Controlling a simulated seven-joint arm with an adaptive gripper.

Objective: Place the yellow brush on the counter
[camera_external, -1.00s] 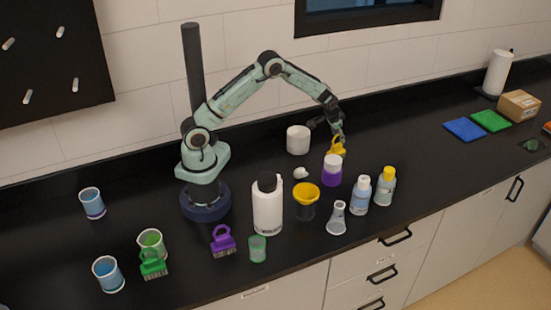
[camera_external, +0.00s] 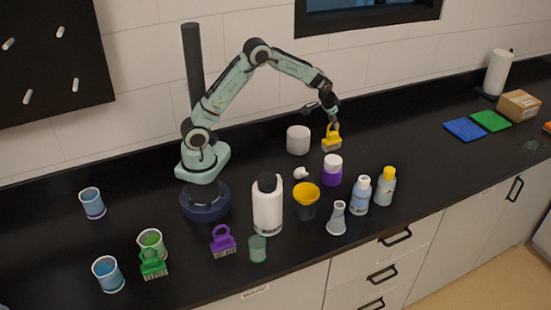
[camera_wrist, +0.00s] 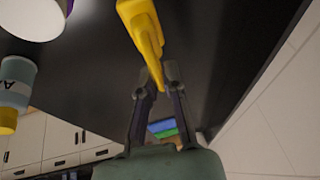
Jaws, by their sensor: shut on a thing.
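The yellow brush (camera_external: 332,139) hangs upright with its bristles down, close behind the purple-and-white container. My gripper (camera_external: 334,120) is shut on the top of its handle. In the wrist view the yellow brush (camera_wrist: 144,30) extends from between the fingers of my gripper (camera_wrist: 155,80). The black counter (camera_external: 400,145) lies below; I cannot tell whether the bristles clear it or touch it.
A white cup (camera_external: 298,139) stands left of the brush and a purple-and-white container (camera_external: 332,170) in front. Bottles (camera_external: 359,195), a yellow funnel (camera_external: 306,193) and a large white bottle (camera_external: 267,205) stand nearer the front. The counter to the right is clear up to a blue mat (camera_external: 465,129).

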